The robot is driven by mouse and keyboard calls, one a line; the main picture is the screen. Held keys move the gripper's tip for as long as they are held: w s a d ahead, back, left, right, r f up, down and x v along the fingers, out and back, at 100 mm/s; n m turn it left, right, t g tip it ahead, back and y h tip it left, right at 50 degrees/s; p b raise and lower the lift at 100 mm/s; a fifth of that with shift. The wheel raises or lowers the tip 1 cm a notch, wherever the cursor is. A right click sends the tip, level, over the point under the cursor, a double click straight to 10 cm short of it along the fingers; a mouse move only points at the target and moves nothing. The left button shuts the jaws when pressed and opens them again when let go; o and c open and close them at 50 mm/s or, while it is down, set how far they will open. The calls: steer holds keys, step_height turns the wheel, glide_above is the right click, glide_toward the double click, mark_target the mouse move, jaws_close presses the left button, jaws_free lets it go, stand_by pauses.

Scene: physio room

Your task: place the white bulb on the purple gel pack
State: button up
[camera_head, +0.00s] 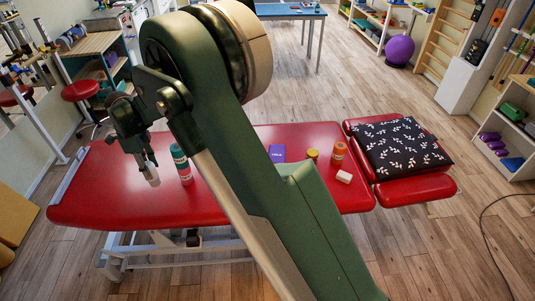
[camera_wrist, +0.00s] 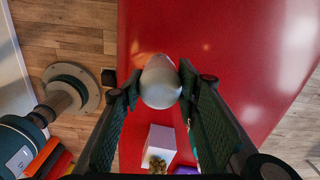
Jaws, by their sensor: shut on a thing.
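My gripper (camera_head: 143,158) is shut on the white bulb (camera_head: 152,175), held above the left part of the red treatment table. In the wrist view the bulb (camera_wrist: 160,82) is a smooth pale rounded shape between the two fingertips (camera_wrist: 158,85). The purple gel pack (camera_head: 277,153) lies flat on the table, well to the right of my gripper and beyond my arm's green link. A small purple patch (camera_wrist: 187,169) shows at the bottom of the wrist view, mostly hidden; I cannot tell whether it is the pack.
A teal and red bottle (camera_head: 181,163) stands just right of the bulb. A patterned cushion (camera_head: 400,143) lies on the headrest. The red table (camera_head: 100,195) is bare at left.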

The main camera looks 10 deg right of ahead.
step_height(320, 180, up, 13)
steer(key=w+d+p, duration=0.1)
steer(key=w+d, duration=0.7)
steer(key=d, duration=0.5)
steer(key=w+d, duration=0.8)
steer(key=d, duration=0.5)
steer(key=w+d+p, duration=0.1)
steer(key=w+d, duration=0.2)
steer(key=d, duration=1.1)
steer(key=w+d, duration=0.3)
steer(key=d, duration=1.1)
step_height(320, 180, down, 11)
steer(key=shift+f+n, duration=0.15)
steer(key=shift+n, duration=0.25)
steer(key=shift+f, duration=0.1)
steer(key=shift+f, duration=3)
steer(key=shift+f+b, duration=0.4)
steer(key=shift+f, duration=1.5)
